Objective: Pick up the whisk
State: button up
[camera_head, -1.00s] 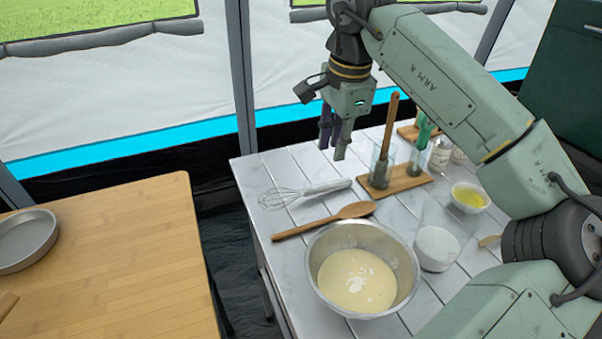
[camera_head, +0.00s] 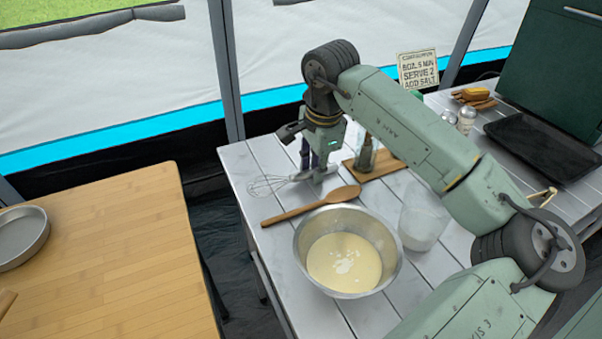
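The whisk (camera_head: 272,185) lies on the white plank table (camera_head: 245,158), its wire loops to the left and its pale handle to the right. My gripper (camera_head: 312,174) is low over the table at the handle end of the whisk. Its fingers point down and overlap the handle in the picture, hiding part of it. I cannot tell whether the fingers touch the handle or are closed around it.
A wooden spoon (camera_head: 312,205) lies just in front of the whisk. A metal bowl of batter (camera_head: 300,254) and a clear cup (camera_head: 421,224) stand nearby. A glass jar (camera_head: 365,155) stands on a wooden board (camera_head: 386,166) behind. A bamboo table (camera_head: 110,250) is at left.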

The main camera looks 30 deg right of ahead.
jog(key=shift+c, duration=0.4)
grip_shut()
jog(key=shift+r, duration=0.1)
